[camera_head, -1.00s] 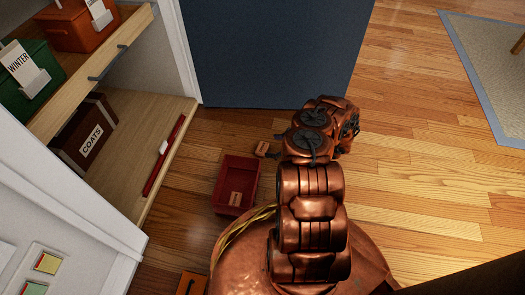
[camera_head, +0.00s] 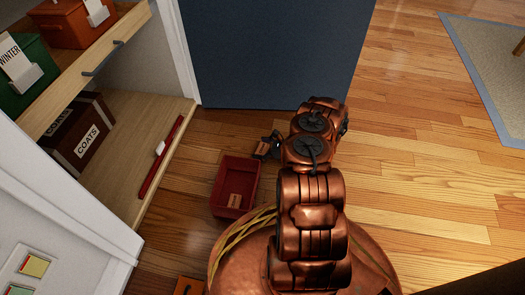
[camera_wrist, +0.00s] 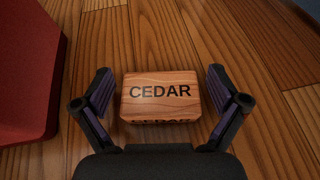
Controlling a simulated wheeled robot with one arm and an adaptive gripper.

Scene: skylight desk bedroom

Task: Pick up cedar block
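A wooden cedar block (camera_wrist: 160,98) with "CEDAR" printed on it lies on the floor in the middle of the wrist view. My gripper (camera_wrist: 160,92) is open, with one finger on each side of the block and a gap showing at both sides. In the head view the block (camera_head: 262,148) shows small beside my gripper (camera_head: 268,147), partly hidden by it. The red bin's wall also fills the left of the wrist view (camera_wrist: 25,75).
An open closet at left holds a shelf (camera_head: 85,75) with an orange box (camera_head: 75,22) and a green box (camera_head: 22,75). Brown coats boxes (camera_head: 80,135) and a red rod (camera_head: 160,158) lie below. A dark blue panel (camera_head: 270,50) stands behind.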

